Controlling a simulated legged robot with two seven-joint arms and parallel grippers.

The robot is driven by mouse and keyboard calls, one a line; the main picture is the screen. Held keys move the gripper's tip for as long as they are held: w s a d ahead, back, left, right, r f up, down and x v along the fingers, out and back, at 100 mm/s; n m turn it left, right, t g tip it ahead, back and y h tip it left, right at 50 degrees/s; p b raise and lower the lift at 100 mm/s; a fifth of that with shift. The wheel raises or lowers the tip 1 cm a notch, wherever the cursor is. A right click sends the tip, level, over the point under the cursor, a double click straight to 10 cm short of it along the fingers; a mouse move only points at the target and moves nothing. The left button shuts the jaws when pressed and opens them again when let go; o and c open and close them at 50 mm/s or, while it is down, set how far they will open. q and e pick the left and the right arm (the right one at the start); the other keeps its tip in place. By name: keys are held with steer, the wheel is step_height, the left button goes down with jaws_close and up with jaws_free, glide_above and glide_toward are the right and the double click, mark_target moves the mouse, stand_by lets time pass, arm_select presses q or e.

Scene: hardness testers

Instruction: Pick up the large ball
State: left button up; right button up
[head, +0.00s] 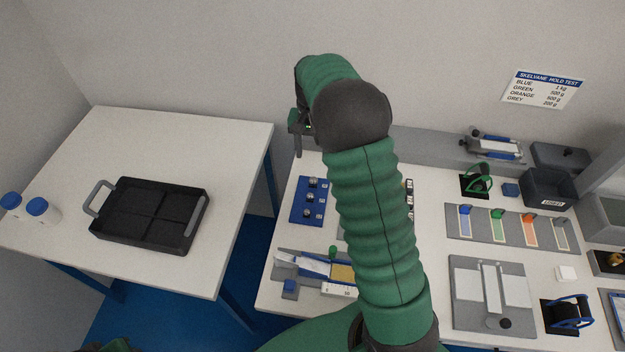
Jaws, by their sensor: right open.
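A blue board (296,212) lies on the right-hand table with three dark, shiny ball-like pieces in a column: the far one (312,182), the middle one (311,198) and the near one (309,214). They look alike in size here, so I cannot tell which is the large ball. My right gripper (299,145) is open above the table's far left edge, beyond the blue board and apart from it. My own right arm partly hides the gripper and the middle of the table. My left gripper is out of view.
A black divided tray (184,240) and two blue-capped white bottles (37,208) stand on the left table (230,140). A gap separates the tables. A blue-and-white tester (305,265) lies nearer. A plate with coloured pieces (512,232) and a dark bin (548,188) are right.

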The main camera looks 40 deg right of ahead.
glide_above(313, 178)
steer(key=a, duration=0.2)
step_height(313, 178, down, 7)
steer(key=f, duration=0.2)
steer(key=d+f, duration=0.1)
steer(key=f, duration=0.1)
steer(key=d+f, duration=0.1)
steer(key=f, duration=0.1)
steer(key=shift+s+d, duration=0.15)
steer(key=shift+d, duration=0.1)
steer(key=shift+a+f, duration=0.1)
steer(key=shift+f, duration=0.2)
steer(key=shift+w+a, duration=0.2)
steer(key=shift+s+d, duration=0.1)
jaws_close()
